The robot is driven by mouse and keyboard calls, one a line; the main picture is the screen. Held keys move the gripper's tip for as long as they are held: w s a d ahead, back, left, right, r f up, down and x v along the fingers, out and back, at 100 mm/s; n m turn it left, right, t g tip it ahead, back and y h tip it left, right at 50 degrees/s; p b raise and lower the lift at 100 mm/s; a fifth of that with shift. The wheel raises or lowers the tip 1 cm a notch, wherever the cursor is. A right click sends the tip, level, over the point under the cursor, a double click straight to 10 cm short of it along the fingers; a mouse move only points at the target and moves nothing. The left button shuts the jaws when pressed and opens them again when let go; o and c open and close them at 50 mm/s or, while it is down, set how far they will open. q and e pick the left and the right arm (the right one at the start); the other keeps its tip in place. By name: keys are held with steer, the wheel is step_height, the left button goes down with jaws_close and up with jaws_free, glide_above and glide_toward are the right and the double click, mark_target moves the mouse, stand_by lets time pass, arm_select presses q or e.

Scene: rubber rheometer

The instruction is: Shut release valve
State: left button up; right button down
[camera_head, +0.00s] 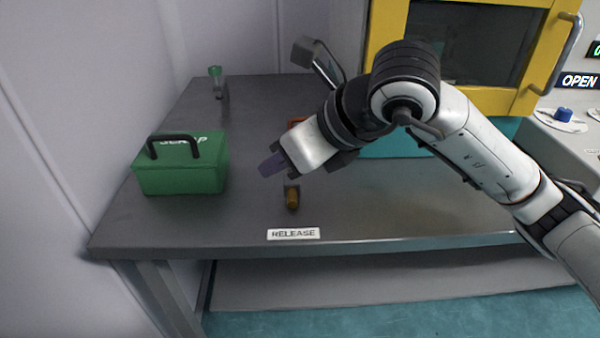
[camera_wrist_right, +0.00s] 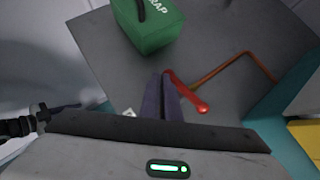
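The release valve shows in the right wrist view as a red lever (camera_wrist_right: 188,93) with a rounded end, beside a bent orange pipe (camera_wrist_right: 225,65). In the head view a yellow-brown pipe end (camera_head: 292,198) shows behind the RELEASE label (camera_head: 293,234), and a bit of red (camera_head: 297,121) shows behind my arm. My right gripper (camera_head: 270,165) is above the table near the pipe. Its purple fingers (camera_wrist_right: 163,97) look closed together, with the lever just right of their tips; I cannot tell whether they touch. The rest of the valve is hidden. My left gripper is out of view.
A green SCRAP box (camera_head: 180,178) with a dark handle stands on the left of the grey table (camera_head: 250,105). A small green-topped item (camera_head: 216,82) stands at the back. A yellow-framed machine (camera_head: 480,100) and a panel with a blue knob (camera_head: 563,113) are at right.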

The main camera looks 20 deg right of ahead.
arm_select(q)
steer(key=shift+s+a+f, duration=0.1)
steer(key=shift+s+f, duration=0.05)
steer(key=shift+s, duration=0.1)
arm_select(e)
steer(key=shift+a, duration=0.2)
steer(key=shift+d, duration=0.1)
steer(key=shift+d, duration=0.75)
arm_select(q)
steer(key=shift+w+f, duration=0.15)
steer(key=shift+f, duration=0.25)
arm_select(e)
steer(key=shift+s, duration=0.1)
